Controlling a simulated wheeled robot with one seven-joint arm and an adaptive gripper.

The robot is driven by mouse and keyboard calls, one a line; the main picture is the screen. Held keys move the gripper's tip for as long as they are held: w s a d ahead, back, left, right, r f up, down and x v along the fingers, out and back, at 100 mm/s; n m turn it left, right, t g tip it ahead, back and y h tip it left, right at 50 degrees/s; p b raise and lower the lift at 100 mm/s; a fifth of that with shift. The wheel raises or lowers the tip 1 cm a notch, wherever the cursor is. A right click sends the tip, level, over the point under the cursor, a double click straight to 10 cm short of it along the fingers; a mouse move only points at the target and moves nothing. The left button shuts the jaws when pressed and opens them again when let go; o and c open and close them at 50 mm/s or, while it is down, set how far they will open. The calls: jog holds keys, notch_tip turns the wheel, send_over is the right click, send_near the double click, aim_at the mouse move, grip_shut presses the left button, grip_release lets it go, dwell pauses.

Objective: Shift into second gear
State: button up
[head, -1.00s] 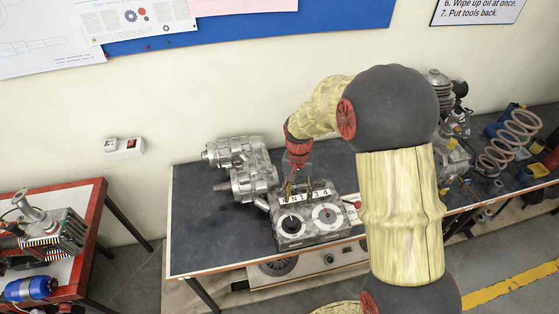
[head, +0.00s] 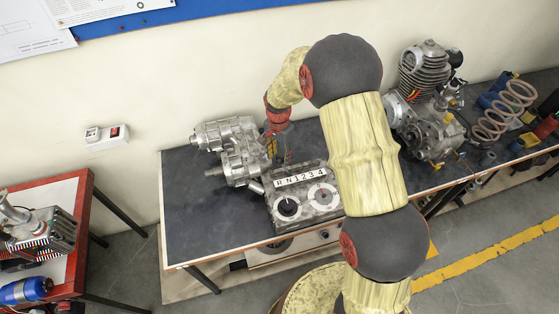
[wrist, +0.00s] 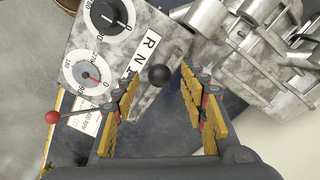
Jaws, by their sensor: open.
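The gear panel (head: 303,208) is a worn grey metal box on the dark bench, with two round dials and a strip (head: 300,177) reading R N 1 2 3 4. In the wrist view a black ball knob (wrist: 159,75) shows beside the partly hidden strip (wrist: 148,48). My gripper (wrist: 160,80) is open, its yellow-padded fingers on either side of the knob in the picture; I cannot tell whether they are level with it. In the head view my gripper (head: 278,152) points down behind the strip's left end. The knob and its engaged gear cannot be made out there.
A lever with a red ball (wrist: 52,117) sticks out near the left finger. A metal gearbox casting (head: 238,150) stands left of the panel and an engine (head: 425,110) to the right. The bench's left front part (head: 205,225) is clear.

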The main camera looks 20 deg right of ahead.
jog(key=shift+f, duration=1.65)
jog(key=shift+c, duration=0.6)
grip_shut()
